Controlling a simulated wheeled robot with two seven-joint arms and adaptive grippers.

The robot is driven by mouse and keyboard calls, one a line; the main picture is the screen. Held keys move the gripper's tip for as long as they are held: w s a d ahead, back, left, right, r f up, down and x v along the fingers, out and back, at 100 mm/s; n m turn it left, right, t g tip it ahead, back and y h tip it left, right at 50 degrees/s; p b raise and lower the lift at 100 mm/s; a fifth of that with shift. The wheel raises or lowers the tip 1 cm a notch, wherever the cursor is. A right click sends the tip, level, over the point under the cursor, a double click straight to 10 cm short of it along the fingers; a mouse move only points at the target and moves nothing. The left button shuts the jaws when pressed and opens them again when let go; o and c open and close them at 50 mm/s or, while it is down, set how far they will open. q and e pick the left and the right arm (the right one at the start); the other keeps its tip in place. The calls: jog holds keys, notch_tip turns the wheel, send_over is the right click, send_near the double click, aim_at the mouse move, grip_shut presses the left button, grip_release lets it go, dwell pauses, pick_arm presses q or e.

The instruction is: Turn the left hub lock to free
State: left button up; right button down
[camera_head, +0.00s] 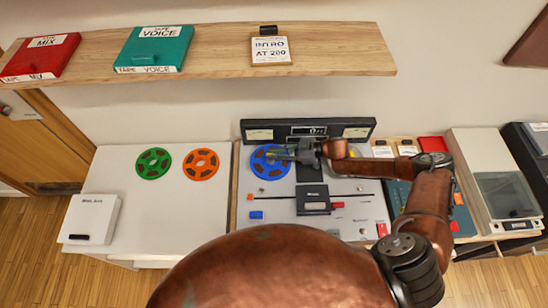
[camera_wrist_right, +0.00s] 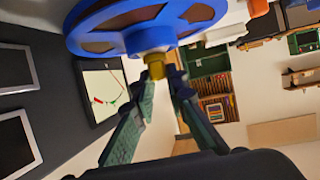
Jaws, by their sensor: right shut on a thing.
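The blue reel (camera_head: 262,163) sits on the left hub of the tape machine (camera_head: 345,215). In the right wrist view the blue reel (camera_wrist_right: 150,28) fills the top, with a yellow hub lock (camera_wrist_right: 155,67) at its centre. My right gripper (camera_head: 280,154) reaches over the reel from the right. In the wrist view its two green fingers (camera_wrist_right: 162,75) are shut on the yellow lock. The fingertips and arm hide part of the reel, and the lock's turn setting cannot be read. My left gripper is not in view.
A meter panel (camera_head: 307,129) stands behind the reel. A green reel (camera_head: 153,163) and an orange reel (camera_head: 201,164) lie on the white surface to the left, beside a white box (camera_head: 90,219). A wooden shelf (camera_head: 218,60) with tape boxes hangs above.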

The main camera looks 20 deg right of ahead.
jog(key=shift+w+n+g+y+b, duration=0.2)
jog(key=shift+n+g+y+b, duration=0.1)
jog(key=shift+n+g+b, duration=0.7)
jog(key=c, duration=1.9)
grip_release()
jog(key=shift+c, duration=0.2)
jog(key=shift+d, duration=0.15)
jog(key=v, duration=1.1)
jog(key=shift+d, duration=0.35)
jog(key=shift+s+r, duration=0.1)
